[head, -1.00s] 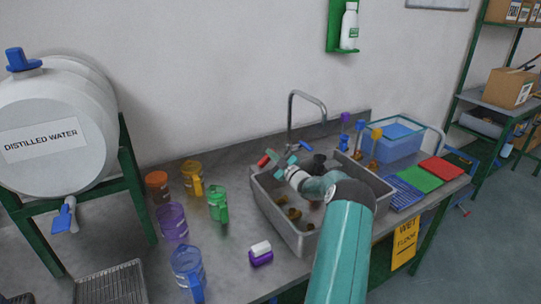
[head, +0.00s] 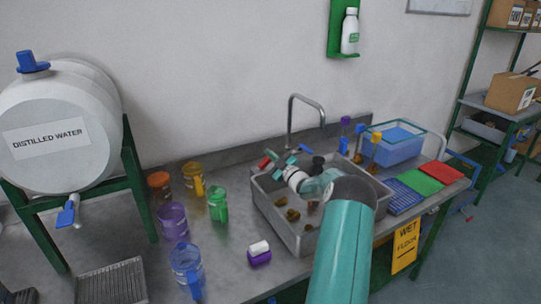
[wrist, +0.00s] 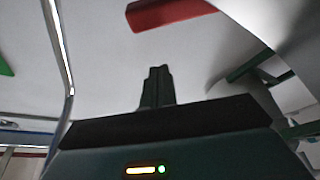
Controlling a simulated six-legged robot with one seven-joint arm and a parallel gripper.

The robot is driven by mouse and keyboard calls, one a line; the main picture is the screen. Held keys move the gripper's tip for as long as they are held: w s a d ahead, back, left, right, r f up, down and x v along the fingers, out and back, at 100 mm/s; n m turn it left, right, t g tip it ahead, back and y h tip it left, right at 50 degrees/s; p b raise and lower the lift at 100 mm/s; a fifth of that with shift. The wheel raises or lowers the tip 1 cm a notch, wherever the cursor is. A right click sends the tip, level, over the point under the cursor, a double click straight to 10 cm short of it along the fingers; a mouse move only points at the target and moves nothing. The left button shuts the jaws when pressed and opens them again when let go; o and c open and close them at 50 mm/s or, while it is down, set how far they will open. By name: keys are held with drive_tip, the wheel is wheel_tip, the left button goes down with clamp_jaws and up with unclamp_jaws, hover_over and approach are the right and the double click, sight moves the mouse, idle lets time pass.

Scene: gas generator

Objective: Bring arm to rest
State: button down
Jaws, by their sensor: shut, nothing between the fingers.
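My teal arm reaches from the bottom of the head view over the metal sink (head: 300,238). My gripper (head: 272,163) is at the sink's back left, above its rim, with its fingers pointing to the upper left. In the wrist view the fingers of my gripper (wrist: 157,85) are together with nothing between them. A red object (head: 266,160) lies close behind the gripper in the head view; a red piece (wrist: 172,12) also shows at the top of the wrist view. Part of the sink is hidden by my arm.
The tap (head: 305,105) rises just behind my gripper. Coloured jugs, among them a green one (head: 217,205), stand left of the sink.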

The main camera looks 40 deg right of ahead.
drive_tip(key=v, duration=0.7)
drive_tip(key=shift+s+a+f, duration=0.1)
drive_tip(key=shift+s, duration=0.05)
